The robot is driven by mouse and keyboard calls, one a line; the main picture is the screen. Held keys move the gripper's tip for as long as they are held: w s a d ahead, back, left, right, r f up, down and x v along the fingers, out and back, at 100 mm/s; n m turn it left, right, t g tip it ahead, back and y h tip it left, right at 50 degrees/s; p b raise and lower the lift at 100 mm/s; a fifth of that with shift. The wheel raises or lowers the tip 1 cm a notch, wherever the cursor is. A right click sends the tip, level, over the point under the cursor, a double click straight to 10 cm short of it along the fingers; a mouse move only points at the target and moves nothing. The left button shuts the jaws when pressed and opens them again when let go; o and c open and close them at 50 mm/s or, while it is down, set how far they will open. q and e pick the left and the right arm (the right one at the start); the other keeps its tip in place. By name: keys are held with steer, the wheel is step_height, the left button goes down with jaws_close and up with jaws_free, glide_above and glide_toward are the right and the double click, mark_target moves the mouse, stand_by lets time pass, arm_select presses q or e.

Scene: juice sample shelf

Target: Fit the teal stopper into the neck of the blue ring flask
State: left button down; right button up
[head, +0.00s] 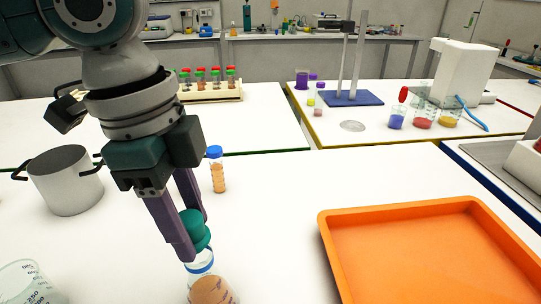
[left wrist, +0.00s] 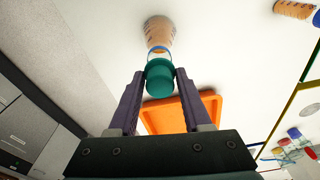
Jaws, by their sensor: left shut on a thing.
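The teal stopper (head: 196,230) is gripped between the purple fingers of my left gripper (head: 195,236). The left wrist view also shows the stopper (left wrist: 160,78) between both fingertips (left wrist: 159,73). The blue ring flask (head: 212,288) stands on the white table directly below, with a blue band at its clear neck and brownish contents. In the left wrist view the flask (left wrist: 158,30) lies just beyond the stopper, roughly in line with it. The stopper's lower end is close to the neck opening; I cannot tell whether they touch. My right gripper is not in view.
An orange tray (head: 328,234) lies to the right of the flask. A blue-capped bottle (head: 217,175) stands behind it. A grey pot (head: 68,182) and a glass beaker (head: 28,284) are at the left. The table between pot and flask is clear.

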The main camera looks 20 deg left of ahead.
arm_select(q)
steer(key=shift+p, duration=0.35)
steer(key=shift+f+b, duration=0.3)
steer(key=shift+f, duration=0.6)
stand_by(0.5)
steer(key=shift+p, duration=0.5)
steer(key=shift+f, duration=0.45)
steer(key=shift+c, duration=1.3)
jaws_free()
